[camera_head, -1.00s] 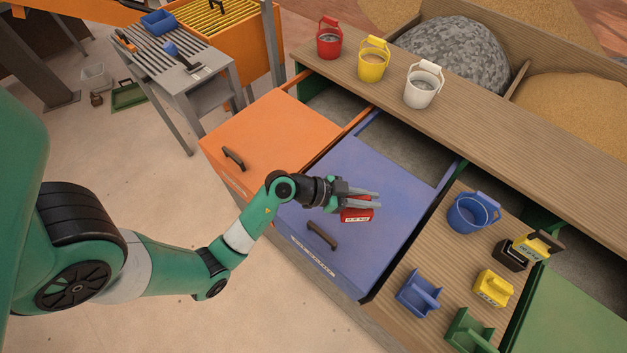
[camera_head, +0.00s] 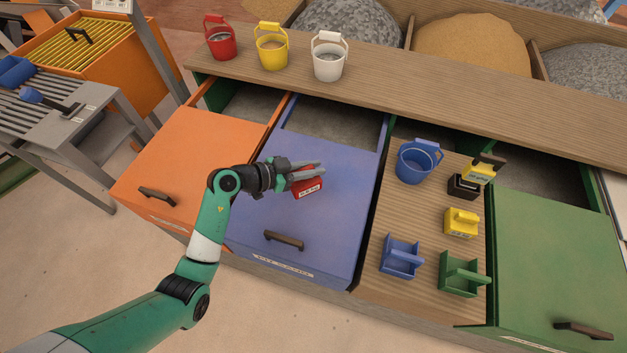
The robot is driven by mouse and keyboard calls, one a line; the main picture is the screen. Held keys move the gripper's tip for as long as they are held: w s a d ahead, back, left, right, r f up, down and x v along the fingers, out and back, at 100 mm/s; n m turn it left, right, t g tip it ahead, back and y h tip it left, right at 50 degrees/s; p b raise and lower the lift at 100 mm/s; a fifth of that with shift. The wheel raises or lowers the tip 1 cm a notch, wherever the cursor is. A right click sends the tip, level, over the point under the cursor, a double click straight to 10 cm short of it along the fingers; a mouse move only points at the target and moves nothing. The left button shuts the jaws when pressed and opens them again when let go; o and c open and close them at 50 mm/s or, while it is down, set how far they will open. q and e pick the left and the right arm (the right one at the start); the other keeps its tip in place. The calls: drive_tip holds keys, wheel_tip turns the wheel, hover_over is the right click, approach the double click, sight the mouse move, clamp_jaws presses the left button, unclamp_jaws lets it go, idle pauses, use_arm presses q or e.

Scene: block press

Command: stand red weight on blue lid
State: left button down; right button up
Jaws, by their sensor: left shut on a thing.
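My left gripper (camera_head: 308,174) is over the blue lid (camera_head: 332,225). It is shut on the red weight (camera_head: 307,189), a small red block with a white label. The fingers hide part of its top. The weight is at or close above the lid's surface; I cannot tell whether it touches. The blue lid is a flat panel with a dark handle at its near end, and its far end leaves a grey opening uncovered. My right gripper is not in view.
The orange lid (camera_head: 190,160) lies left and the green lid (camera_head: 555,265) right. Between blue and green, a wooden strip holds a blue bucket (camera_head: 414,165), black weight (camera_head: 463,187), yellow weight (camera_head: 461,223), blue carrier (camera_head: 401,260) and green carrier (camera_head: 463,278). Red, yellow and white buckets stand behind.

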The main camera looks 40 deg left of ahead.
use_arm(q)
drive_tip(key=w+a+f+b, duration=0.1)
drive_tip(key=f+b, duration=0.1)
drive_tip(key=f, duration=0.1)
drive_tip(key=w+f+b, duration=0.1)
drive_tip(key=f+b, duration=0.1)
drive_tip(key=f, duration=0.1)
drive_tip(key=w+a+f+b, duration=0.1)
drive_tip(key=f+b, duration=0.2)
drive_tip(key=shift+w+a, duration=0.35)
drive_tip(key=shift+r, duration=0.2)
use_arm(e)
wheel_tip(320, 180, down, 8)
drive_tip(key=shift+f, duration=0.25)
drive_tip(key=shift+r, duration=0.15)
use_arm(q)
drive_tip(key=c, duration=1.2)
unclamp_jaws()
drive_tip(key=shift+f, duration=0.2)
drive_tip(key=o, duration=0.4)
